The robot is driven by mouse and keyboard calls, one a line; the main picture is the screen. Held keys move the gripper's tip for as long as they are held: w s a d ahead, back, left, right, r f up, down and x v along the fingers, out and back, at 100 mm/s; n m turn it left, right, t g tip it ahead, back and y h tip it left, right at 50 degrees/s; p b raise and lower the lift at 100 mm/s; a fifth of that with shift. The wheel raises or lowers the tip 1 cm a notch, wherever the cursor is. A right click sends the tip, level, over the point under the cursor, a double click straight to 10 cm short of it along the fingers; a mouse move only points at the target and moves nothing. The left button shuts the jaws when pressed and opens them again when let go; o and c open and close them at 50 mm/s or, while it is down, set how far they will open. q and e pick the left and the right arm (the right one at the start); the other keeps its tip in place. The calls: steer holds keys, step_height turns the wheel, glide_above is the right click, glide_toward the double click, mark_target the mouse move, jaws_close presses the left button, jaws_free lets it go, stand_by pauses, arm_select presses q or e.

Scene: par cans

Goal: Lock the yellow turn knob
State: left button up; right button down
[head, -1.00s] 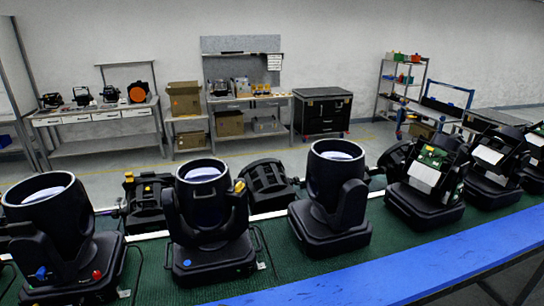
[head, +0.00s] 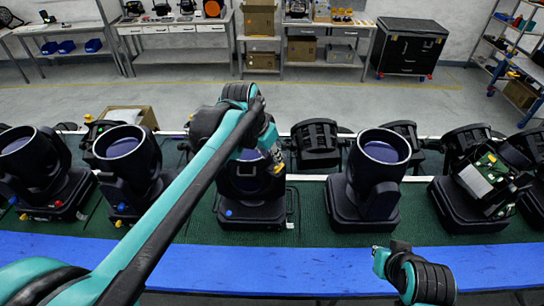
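A black moving-head light (head: 255,210) stands on the green belt near the middle of the head view, with a blue knob (head: 229,213) low on its base. A small yellow turn knob (head: 278,169) shows on the right side of its head, just below my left gripper. My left arm crosses from the lower left, and my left gripper (head: 272,151) points down at the knob's side of the light. Its fingers are small and partly hidden, so I cannot tell whether they touch the knob. My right gripper (head: 379,258) is low right, over the blue strip, away from the light.
More black lights stand left (head: 125,165) and right (head: 375,180) of it. One further right (head: 480,185) shows an exposed green board. A blue strip (head: 200,253) runs along the near edge. Benches and a black cabinet (head: 408,48) stand beyond open floor.

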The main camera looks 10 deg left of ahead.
mark_target(275, 168)
arm_select(q)
steer(key=x, duration=0.6)
steer(key=shift+w+f, duration=0.15)
jaws_close()
